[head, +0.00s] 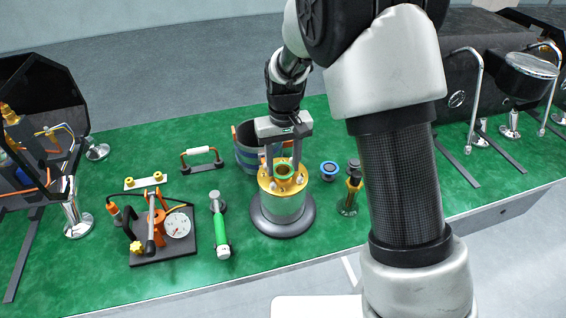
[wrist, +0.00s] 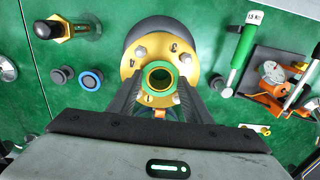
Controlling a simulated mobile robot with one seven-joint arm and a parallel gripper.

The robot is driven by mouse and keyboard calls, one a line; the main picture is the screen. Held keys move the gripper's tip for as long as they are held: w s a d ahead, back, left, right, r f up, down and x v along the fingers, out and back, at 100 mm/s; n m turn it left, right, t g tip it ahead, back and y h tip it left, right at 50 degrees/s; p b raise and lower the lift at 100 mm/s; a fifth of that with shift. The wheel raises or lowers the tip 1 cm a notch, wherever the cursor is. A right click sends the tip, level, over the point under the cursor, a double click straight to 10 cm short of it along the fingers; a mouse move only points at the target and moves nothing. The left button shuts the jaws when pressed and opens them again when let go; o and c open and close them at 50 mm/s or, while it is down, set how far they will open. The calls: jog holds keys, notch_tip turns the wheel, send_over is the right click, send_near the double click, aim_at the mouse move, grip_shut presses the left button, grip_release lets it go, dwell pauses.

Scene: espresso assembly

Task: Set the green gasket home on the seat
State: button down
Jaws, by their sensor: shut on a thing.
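The green gasket (wrist: 147,80) is a ring held between the two fingers of my gripper (wrist: 160,92) in the wrist view. In the head view the gasket (head: 284,179) shows at the fingertips of my gripper (head: 283,172). It is over the middle of the brass flange (wrist: 133,60), the seat's top, which carries several bolts and holes. An orange-brown ring shows inside the gasket. The seat's silver body (head: 283,207) stands upright on a dark round base. I cannot tell whether the gasket touches the flange or is slightly above it.
A blue ring part (head: 329,171) and a dark tamper-like tool with brass (head: 351,190) stand to the right. A green-handled tool (head: 220,228) and a gauge plate (head: 165,248) lie to the left. A grey bucket (head: 246,153) stands behind. Green mat is clear in front.

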jog(key=c, duration=0.8)
grip_release()
jog(key=shift+c, duration=0.2)
notch_tip(320, 180, up, 6)
jog(key=p, duration=0.4)
jog(key=shift+r, duration=0.1)
